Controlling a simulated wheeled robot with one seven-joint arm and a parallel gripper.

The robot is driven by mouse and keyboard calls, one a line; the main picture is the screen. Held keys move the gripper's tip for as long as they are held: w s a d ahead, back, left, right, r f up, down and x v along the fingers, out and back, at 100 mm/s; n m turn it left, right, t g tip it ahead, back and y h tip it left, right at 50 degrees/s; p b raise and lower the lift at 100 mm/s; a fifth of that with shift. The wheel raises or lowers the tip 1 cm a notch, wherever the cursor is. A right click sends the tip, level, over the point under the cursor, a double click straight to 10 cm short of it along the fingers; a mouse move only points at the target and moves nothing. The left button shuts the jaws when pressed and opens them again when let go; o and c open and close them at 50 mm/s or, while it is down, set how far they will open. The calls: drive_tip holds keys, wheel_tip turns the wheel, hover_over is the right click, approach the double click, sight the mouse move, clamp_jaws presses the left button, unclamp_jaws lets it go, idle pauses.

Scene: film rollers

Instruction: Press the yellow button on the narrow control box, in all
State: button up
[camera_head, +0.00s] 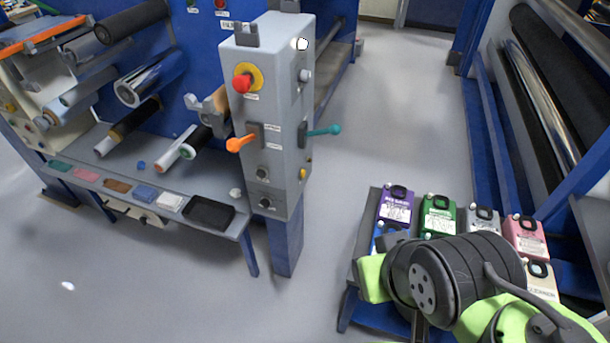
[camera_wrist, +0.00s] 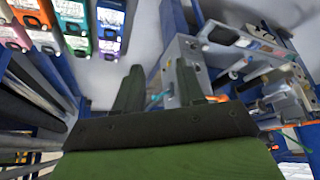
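The narrow control box (camera_head: 268,110) is grey and stands upright on a blue post in the head view. A small yellow button (camera_head: 303,174) sits low on its right-hand side face. Above it on that face are a teal lever (camera_head: 323,130) and a grey knob (camera_head: 305,75). The front face carries a red button on a yellow plate (camera_head: 245,78) and an orange lever (camera_head: 240,143). My gripper (camera_wrist: 158,88) shows two dark fingers apart with nothing between them. It is away from the box; its fingertips cannot be made out in the head view.
A stand with several coloured boxes, such as a green one (camera_head: 438,217), is beside my arm at lower right. A bench with a black tray (camera_head: 208,213) and rollers is left of the control box. A blue roller frame (camera_head: 500,150) is at right. Open grey floor (camera_head: 400,110) lies between.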

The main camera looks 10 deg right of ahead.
clamp_jaws()
idle(1.4)
